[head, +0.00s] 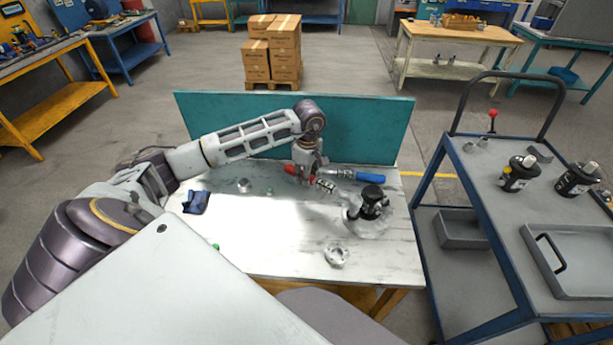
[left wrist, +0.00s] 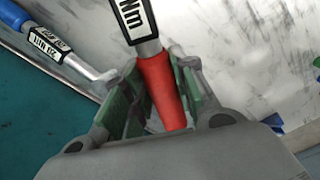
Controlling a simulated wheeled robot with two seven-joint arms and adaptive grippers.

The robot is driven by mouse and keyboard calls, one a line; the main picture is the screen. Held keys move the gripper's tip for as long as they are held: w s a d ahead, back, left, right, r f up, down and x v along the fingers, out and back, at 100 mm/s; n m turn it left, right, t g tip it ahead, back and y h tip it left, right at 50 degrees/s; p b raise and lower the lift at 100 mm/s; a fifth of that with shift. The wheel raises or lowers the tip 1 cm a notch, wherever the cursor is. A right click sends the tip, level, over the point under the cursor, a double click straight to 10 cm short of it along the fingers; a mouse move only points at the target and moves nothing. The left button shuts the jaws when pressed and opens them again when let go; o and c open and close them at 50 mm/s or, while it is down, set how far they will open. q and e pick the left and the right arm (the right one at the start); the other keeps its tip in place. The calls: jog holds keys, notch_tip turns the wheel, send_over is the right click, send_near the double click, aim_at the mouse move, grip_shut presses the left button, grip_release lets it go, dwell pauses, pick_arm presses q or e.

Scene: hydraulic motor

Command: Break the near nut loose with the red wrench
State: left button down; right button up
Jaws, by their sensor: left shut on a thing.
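The red wrench (head: 292,169) is at the back of the workbench; its labelled shaft points right. My left gripper (head: 305,172) is shut on its red handle. In the left wrist view the red handle (left wrist: 162,88) lies between the green-padded fingers, with the shaft running out past the fingertips. Whether the wrench still touches the bench I cannot tell. The dark-topped hydraulic motor (head: 372,205) stands on the bench to the right, in a light-coloured base. Its near nut is too small to make out. My right gripper is not in view.
A blue wrench (head: 370,178) lies behind the motor; it also shows in the left wrist view (left wrist: 50,45). A metal ring part (head: 336,256) sits at the front, a blue cloth (head: 196,202) at the left. A teal panel (head: 385,130) closes the back. A cart (head: 500,225) stands right.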

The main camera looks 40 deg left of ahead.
pick_arm(q)
jog(key=shift+f+b, duration=0.55)
jog(key=shift+f, duration=0.05)
dwell(0.8)
